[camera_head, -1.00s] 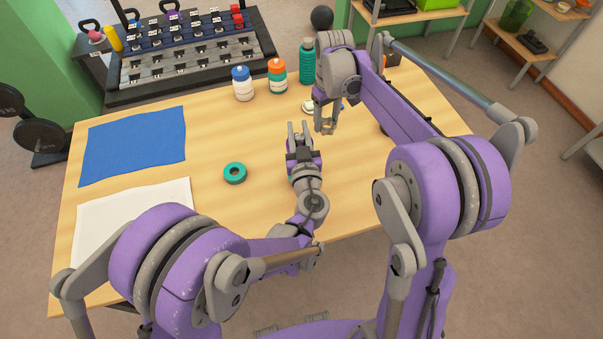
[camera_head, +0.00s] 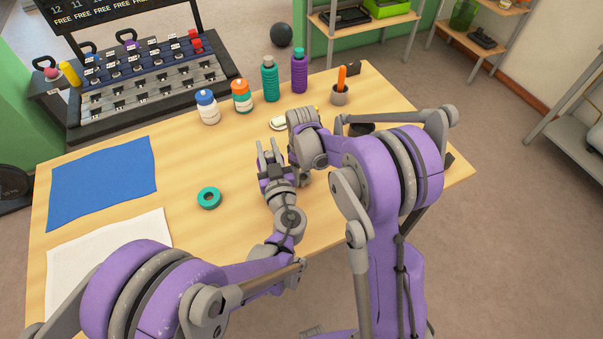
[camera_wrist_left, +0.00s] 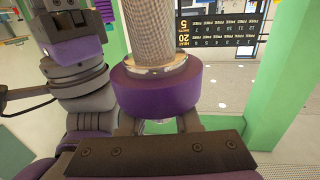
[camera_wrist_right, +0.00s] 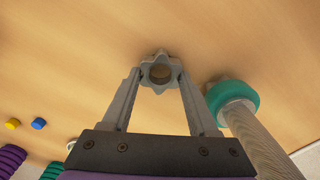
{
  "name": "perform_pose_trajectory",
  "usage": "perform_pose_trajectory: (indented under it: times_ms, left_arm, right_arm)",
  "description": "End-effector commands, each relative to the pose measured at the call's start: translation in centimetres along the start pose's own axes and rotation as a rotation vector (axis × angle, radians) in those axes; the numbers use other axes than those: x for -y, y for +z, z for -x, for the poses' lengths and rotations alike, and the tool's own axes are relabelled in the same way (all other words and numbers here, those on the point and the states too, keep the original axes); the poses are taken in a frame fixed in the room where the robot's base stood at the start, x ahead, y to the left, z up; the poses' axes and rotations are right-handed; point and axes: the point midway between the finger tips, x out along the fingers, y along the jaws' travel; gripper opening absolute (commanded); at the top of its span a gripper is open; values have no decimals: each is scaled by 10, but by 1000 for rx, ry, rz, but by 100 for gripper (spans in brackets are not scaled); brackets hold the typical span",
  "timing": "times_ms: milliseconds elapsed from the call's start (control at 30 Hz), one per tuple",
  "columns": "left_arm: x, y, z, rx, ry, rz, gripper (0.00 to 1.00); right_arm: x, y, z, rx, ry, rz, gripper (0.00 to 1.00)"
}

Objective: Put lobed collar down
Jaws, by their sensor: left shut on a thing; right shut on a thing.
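The lobed collar (camera_wrist_right: 160,87), a grey star-shaped ring with a round hole, sits between the fingertips of my right gripper (camera_wrist_right: 160,74) in the right wrist view. That gripper is shut on it, above the wooden table; the gap to the wood is hard to judge. In the head view my right arm hides the collar. My left gripper (camera_head: 269,150) is shut on a knurled metal bar (camera_wrist_left: 152,32) with a thick purple ring (camera_wrist_left: 155,92), seen in the left wrist view. A knurled bar (camera_wrist_right: 255,138) with a teal ring at its end shows beside my right gripper.
The table (camera_head: 180,170) carries a loose teal ring (camera_head: 208,198), a blue cloth (camera_head: 103,183) and a white cloth (camera_head: 110,245). Several bottles, among them a teal one (camera_head: 270,80), line the back. A dumbbell rack (camera_head: 140,85) stands behind. Wood around the loose ring is clear.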

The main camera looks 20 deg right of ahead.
Motion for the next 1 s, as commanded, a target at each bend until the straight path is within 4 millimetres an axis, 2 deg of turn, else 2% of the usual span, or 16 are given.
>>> perform_pose_trajectory:
  times_ms: [400,433,567,600,867,1000]
  left_arm:
    - [0,0,0,0,0,0,0]
    - [0,0,0,0,0,0,0]
    - [0,0,0,0,0,0,0]
    - [0,0,0,0,0,0,0]
    - [0,0,0,0,0,0,0]
    - [0,0,0,0,0,0,0]
  right_arm:
    - [0,0,-7,0,0,0,0]
    - [0,0,-7,0,0,0,64]
    - [0,0,-7,0,0,0,87]
    - [0,0,-7,0,0,0,90]
    - [0,0,-6,0,0,0,90]
    - [0,0,4,0,0,0,90]
